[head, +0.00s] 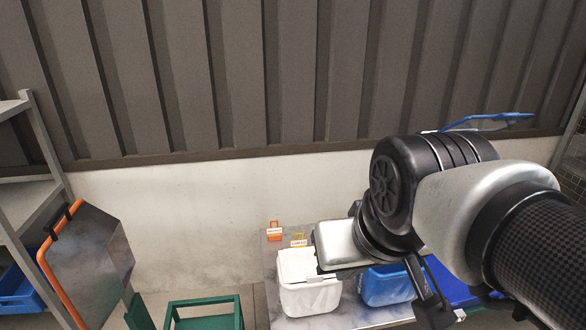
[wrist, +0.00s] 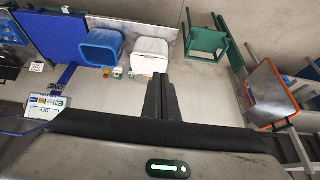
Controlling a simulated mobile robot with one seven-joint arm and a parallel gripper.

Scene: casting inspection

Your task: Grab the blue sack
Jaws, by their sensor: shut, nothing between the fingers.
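I see nothing that I can surely call a blue sack. A blue open-topped container (head: 386,286) stands on the grey table beside a white one, partly hidden by my arm in the head view. It also shows in the wrist view (wrist: 98,46), with its dark opening visible. My gripper (wrist: 161,82) is shut and empty, its two fingers together, apart from the containers. In the head view my gripper (head: 432,300) is dark and partly visible at the lower right, in front of the table.
A white container (head: 309,283) stands left of the blue one. A flat blue panel (wrist: 53,35) lies beside the table. A green stool (head: 204,313) and an orange-edged board (head: 92,262) stand at the left, near grey shelving (head: 35,205). A corrugated wall closes the back.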

